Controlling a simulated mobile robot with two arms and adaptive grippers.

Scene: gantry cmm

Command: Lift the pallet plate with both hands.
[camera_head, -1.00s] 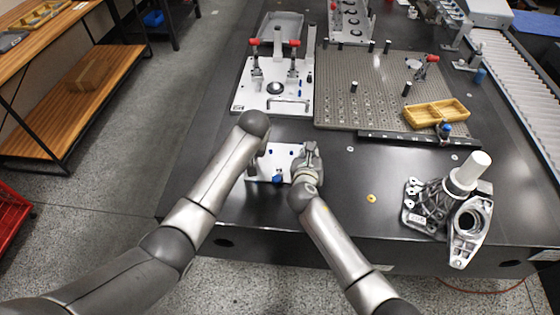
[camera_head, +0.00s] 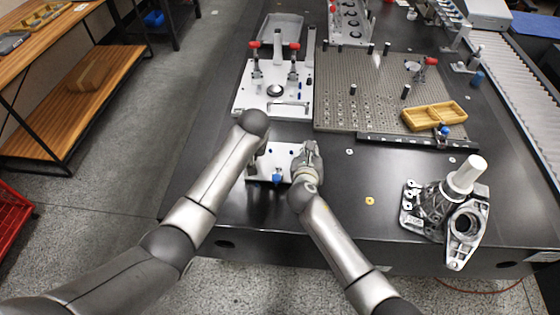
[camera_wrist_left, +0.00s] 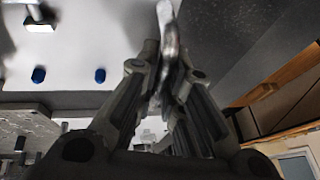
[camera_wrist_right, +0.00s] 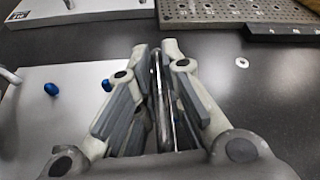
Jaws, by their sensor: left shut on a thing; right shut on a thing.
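The pallet plate (camera_head: 280,162) is a small white plate with blue pins, between my two hands near the table's front edge. My left gripper (camera_head: 262,148) is shut at its left side; in the left wrist view a shiny metal bar runs between the fingers (camera_wrist_left: 166,50). My right gripper (camera_head: 306,152) is shut at its right side; the right wrist view shows a metal bar between the fingers (camera_wrist_right: 157,60), with the plate (camera_wrist_right: 60,125) to the left. The hands hide the plate's side edges. The plate looks about level; any gap beneath it is hard to tell.
Behind the plate stands a white fixture (camera_head: 246,98) with red-handled clamps. A perforated grey plate (camera_head: 335,95) with a yellow tray (camera_head: 435,115) lies behind right. A metal casting (camera_head: 465,225) stands at right. Dark table between casting and right arm is mostly clear.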

